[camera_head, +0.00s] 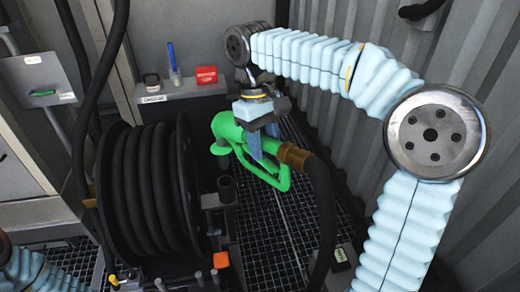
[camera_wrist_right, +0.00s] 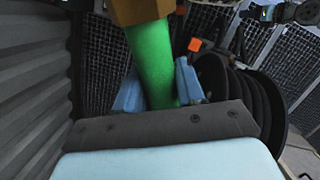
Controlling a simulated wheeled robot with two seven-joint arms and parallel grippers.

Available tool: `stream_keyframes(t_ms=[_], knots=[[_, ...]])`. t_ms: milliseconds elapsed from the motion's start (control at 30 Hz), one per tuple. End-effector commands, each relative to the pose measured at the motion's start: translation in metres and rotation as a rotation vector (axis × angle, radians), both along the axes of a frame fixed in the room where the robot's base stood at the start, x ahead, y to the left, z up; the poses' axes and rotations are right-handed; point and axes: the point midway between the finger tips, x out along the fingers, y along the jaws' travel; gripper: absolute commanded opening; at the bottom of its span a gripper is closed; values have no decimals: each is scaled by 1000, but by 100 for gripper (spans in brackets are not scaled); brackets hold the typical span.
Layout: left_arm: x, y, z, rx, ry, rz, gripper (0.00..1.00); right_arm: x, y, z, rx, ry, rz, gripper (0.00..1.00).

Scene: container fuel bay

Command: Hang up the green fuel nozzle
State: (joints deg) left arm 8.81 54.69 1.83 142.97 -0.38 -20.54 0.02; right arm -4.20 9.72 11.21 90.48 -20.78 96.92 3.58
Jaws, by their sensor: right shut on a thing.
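The green fuel nozzle (camera_head: 250,150) is in my right gripper (camera_head: 258,143), above the floor grating. Its spout end points left, and its brass collar (camera_head: 293,157) and black hose are on the right. In the right wrist view the green nozzle body (camera_wrist_right: 152,65) passes between the two blue fingers of my right gripper (camera_wrist_right: 160,88). The fingers are shut on it. A dark upright tube (camera_head: 227,188) with an open top stands just below and left of the nozzle, apart from it. My left gripper is not in view; only part of my left arm shows at the lower left.
A large black hose reel (camera_head: 148,185) stands left of the nozzle. The corrugated wall (camera_head: 335,115) is on the right. The nozzle's black hose (camera_head: 322,215) hangs down to the grating.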

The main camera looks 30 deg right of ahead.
Motion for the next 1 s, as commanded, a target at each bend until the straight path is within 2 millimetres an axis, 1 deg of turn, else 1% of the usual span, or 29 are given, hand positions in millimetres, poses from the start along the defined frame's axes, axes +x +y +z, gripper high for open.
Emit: stream_keyframes(t_ms=[167,467,500,667,767,1000], knots=[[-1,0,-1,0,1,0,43,-1,0,-2,0,2,1,0],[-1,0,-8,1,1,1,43,-1,0,-28,-1,3,0,0],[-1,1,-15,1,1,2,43,-1,0,-35,0,1,0,0],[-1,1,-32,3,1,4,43,-1,0,-51,0,1,0,0],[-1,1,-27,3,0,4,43,-1,0,-46,0,1,1,0],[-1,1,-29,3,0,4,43,-2,0,-54,0,2,1,0]])
